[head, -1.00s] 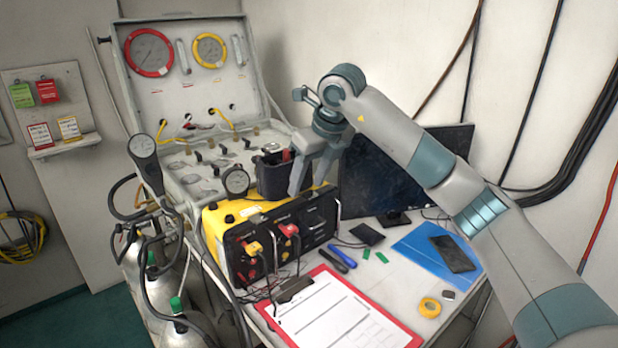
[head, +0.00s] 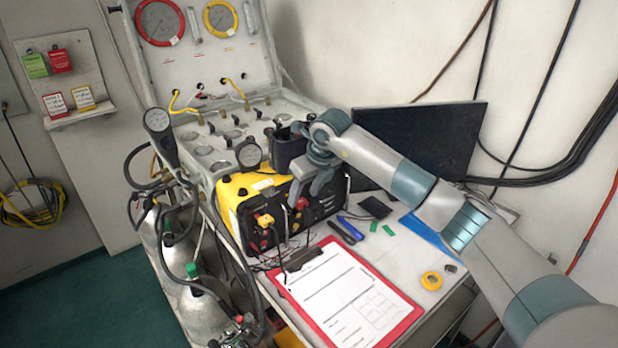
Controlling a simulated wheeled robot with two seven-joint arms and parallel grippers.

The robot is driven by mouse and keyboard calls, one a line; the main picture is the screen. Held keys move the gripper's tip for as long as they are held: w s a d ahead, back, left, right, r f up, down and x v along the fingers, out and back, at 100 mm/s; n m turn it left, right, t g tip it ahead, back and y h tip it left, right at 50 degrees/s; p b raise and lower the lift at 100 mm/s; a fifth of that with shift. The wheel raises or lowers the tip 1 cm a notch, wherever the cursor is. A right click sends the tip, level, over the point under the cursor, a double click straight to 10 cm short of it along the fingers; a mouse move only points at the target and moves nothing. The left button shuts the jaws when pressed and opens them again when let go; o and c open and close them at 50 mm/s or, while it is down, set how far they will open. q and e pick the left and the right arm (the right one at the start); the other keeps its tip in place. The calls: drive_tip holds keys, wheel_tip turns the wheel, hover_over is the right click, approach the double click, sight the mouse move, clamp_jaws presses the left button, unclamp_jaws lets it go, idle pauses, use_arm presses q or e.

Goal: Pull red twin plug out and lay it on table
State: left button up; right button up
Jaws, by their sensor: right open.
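The yellow-and-black unit (head: 232,205) stands on the table (head: 400,250), its dark front panel facing the clipboard side. A yellow plug (head: 264,221) sits in the left part of that panel. The red twin plug (head: 301,204) is in the panel to its right, small and partly covered by my right gripper. My right gripper (head: 306,196) is open, fingers pointing down in front of the panel, close by the red plug. I cannot tell whether the fingers touch the plug. My left gripper is not in view.
A clipboard with a red edge (head: 405,335) lies in front of the unit. Blue-and-black tools (head: 345,230), green pieces (head: 388,230) and yellow tape (head: 431,281) lie to the right. A dark monitor (head: 440,135) stands behind. Gas cylinders (head: 205,285) and hoses stand left.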

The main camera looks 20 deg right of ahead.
drive_tip(key=shift+x, duration=1.15)
clamp_jaws()
drive_tip(key=shift+s+d+p, duration=0.15)
drive_tip(key=shift+s+d, duration=0.2)
drive_tip(key=shift+s, duration=0.5)
drive_tip(key=shift+s+d+p, duration=0.15)
drive_tip(key=shift+s+d, duration=0.15)
drive_tip(key=shift+s, duration=0.55)
drive_tip(key=shift+s+a, duration=0.1)
idle(0.5)
